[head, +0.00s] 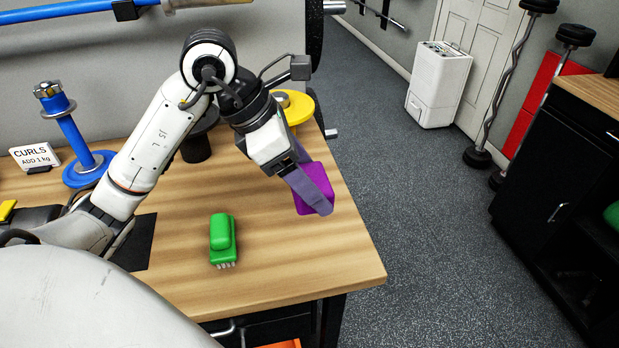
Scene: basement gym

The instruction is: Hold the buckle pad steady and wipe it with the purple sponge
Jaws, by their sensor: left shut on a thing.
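My left gripper (311,197) is shut on the purple sponge (317,178) near the right side of the wooden table (350,262). One finger covers part of the sponge. I cannot tell whether the sponge touches the tabletop. I cannot pick out the buckle pad with certainty. A dark item (32,217) lies at the left edge, partly hidden behind my arm. A flat black mat (143,247) lies under my left arm, also partly covered. My right gripper is not in view.
A green brush (221,240) lies near the table's front. A blue stand (75,143), a curls sign (35,157) and a yellow disc on a post (296,106) stand at the back. The table's front right corner is clear. A black cabinet (540,165) is across the floor.

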